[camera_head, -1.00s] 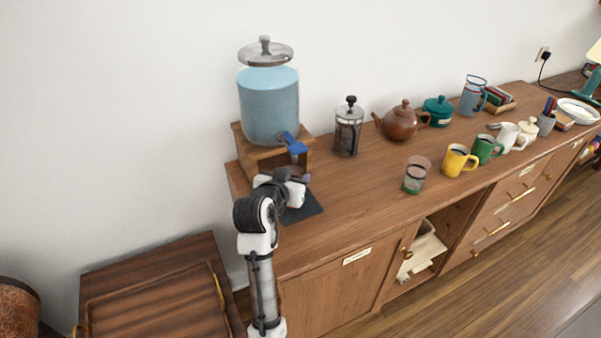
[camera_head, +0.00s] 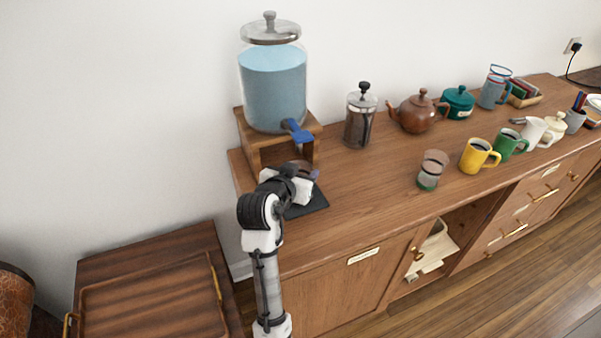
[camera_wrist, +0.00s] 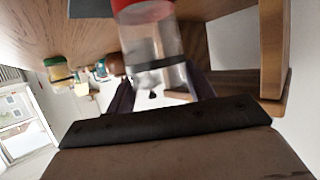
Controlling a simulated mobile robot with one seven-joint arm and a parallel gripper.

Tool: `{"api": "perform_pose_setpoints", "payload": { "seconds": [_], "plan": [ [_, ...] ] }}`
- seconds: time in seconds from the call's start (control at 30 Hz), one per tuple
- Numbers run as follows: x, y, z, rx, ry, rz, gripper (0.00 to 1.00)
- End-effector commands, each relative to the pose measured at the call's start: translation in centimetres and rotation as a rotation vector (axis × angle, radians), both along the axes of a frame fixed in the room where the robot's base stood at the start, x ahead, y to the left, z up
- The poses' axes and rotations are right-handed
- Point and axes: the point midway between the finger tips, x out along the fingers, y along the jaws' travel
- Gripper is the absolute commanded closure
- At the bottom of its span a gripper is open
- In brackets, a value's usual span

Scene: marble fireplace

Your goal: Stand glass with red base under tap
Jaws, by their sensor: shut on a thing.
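The glass with the red base (camera_wrist: 157,55) is clear, with a dark band around it. In the wrist view, which is turned over, its red base is at the top edge. My gripper (camera_wrist: 162,92) is shut on the glass, one dark finger on each side. In the head view, my gripper (camera_head: 306,178) is low in front of the drink dispenser (camera_head: 273,90) and hides most of the glass. The blue tap (camera_head: 298,132) sticks out above my gripper. A dark mat (camera_head: 312,206) lies below. I cannot tell whether the base touches it.
A green-based glass (camera_head: 432,170), a yellow mug (camera_head: 478,157) and a green mug (camera_head: 509,144) stand to the right. A French press (camera_head: 360,118) and a brown teapot (camera_head: 417,113) stand behind. The dispenser's wooden stand (camera_head: 252,150) is close beside my gripper.

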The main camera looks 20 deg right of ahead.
Motion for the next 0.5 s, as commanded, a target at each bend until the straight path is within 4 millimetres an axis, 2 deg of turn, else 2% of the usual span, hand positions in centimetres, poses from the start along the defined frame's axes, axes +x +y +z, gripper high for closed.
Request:
{"api": "perform_pose_setpoints", "payload": {
  "seconds": [0.17, 0.2, 0.37, 0.5],
  "plan": [
    [0.01, -0.01, -0.31, -0.001, -0.001, 0.0, 0.95],
    [0.01, -0.01, -0.31, 0.0, 0.0, 0.0, 0.44],
    [0.01, -0.01, -0.27, 0.0, 0.0, 0.0, 0.25],
    [0.02, -0.02, -0.26, 0.0, 0.0, 0.0, 0.25]
  ]
}}
